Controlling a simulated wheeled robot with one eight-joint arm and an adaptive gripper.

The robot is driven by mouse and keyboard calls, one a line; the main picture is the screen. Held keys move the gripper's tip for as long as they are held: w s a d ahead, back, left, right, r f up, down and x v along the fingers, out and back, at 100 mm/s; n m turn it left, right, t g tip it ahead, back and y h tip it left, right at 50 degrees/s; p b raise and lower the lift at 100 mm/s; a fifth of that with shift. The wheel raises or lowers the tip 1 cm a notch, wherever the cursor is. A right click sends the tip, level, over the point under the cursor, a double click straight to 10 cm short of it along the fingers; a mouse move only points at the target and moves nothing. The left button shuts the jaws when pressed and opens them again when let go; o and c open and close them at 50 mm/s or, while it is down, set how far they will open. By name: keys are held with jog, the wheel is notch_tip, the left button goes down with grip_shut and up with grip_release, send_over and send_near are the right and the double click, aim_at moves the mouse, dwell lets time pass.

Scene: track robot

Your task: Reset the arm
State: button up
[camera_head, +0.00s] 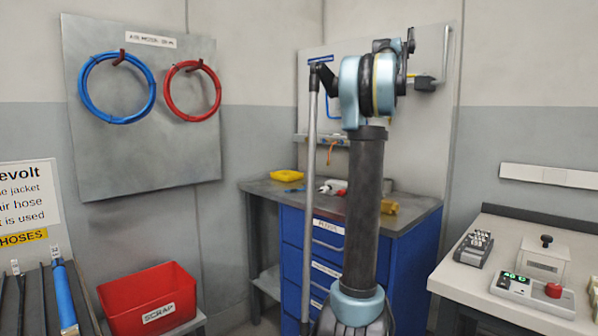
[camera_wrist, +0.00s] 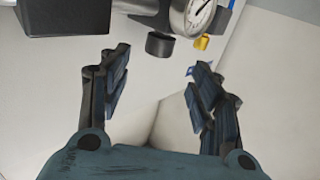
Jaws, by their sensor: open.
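My arm (camera_head: 362,200) rises from the bottom of the head view as a dark upright link and bends at a light-blue joint near the top. My gripper (camera_wrist: 160,62) shows in the wrist view with its two dark fingers spread wide. Nothing is between the fingers. It faces a pale panel with a round gauge (camera_wrist: 200,14) and a black cylindrical knob (camera_wrist: 160,44) beyond the fingertips. In the head view my gripper cannot be made out clearly behind the arm.
A blue workbench (camera_head: 312,222) with a dark top stands behind my arm. A red scrap bin (camera_head: 149,299) is at lower left. A pale bench (camera_head: 515,246) with control boxes is at right. Blue (camera_head: 85,98) and red (camera_head: 168,98) hoses hang on the left panel (camera_head: 140,165).

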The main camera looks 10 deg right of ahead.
jog(key=s+a+f+g, duration=0.5)
jog(key=s+a+f, duration=0.5)
jog(key=s+f, duration=0.8)
jog(key=s+a+f+n+g+y, duration=0.1)
jog(key=s+a+f+g, duration=0.4)
jog(key=s+a+f, duration=0.5)
jog(key=s+a+f+g, duration=0.5)
jog(key=s+a+f, duration=0.5)
jog(key=s+f, duration=1.8)
notch_tip(320, 180, down, 14)
jog(key=shift+s+a+r+g+y, duration=0.2)
jog(key=shift+a+r+g+y, duration=0.05)
jog(key=shift+g+y, duration=0.15)
jog(key=shift+w+f, duration=0.2)
jog(key=shift+w, duration=0.25)
